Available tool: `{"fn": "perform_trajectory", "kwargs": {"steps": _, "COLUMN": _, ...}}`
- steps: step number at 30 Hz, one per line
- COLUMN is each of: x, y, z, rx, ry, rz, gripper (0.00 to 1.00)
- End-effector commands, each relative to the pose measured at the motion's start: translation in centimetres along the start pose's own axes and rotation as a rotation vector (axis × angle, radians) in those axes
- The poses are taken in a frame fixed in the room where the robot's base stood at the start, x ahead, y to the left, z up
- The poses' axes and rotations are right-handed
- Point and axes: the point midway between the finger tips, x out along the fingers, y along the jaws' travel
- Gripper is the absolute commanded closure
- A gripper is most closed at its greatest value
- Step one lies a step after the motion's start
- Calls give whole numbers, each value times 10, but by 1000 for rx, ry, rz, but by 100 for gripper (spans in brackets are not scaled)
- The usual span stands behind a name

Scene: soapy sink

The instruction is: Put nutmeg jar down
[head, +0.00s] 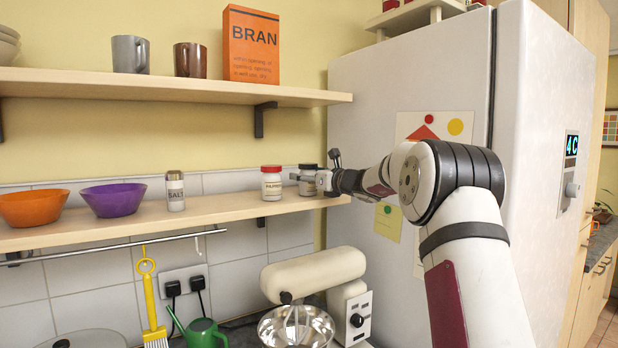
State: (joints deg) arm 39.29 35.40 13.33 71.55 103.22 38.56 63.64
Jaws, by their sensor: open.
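A small jar with a dark lid (308,182) stands upright near the right end of the lower shelf (222,211). I take it as the nutmeg jar, though its label is too small to read for sure. My gripper (322,176) is open at the jar's right side, reaching in from the right. Its fingers partly cover the jar, and I cannot tell whether they touch it. The jar's base appears to rest on the shelf.
A red-lidded jar (271,183) stands close left of the dark-lidded jar. Further left are a salt shaker (175,192), a purple bowl (114,199) and an orange bowl (33,208). The upper shelf (180,89) is above, the fridge (405,90) right, a stand mixer (315,273) below.

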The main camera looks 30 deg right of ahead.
Motion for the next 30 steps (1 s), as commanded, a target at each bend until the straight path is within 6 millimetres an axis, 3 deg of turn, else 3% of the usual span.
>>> {"fn": "perform_trajectory", "kwargs": {"steps": 7, "x": -19, "y": -1, "z": 3, "rx": -1, "ry": 1, "rz": -2, "gripper": 37}}
{"fn": "perform_trajectory", "kwargs": {"steps": 21, "x": -106, "y": 0, "z": 2, "rx": -2, "ry": 1, "rz": -2, "gripper": 37}}
{"fn": "perform_trajectory", "kwargs": {"steps": 30, "x": -120, "y": 0, "z": 2, "rx": 0, "ry": 0, "rz": 1, "gripper": 37}}
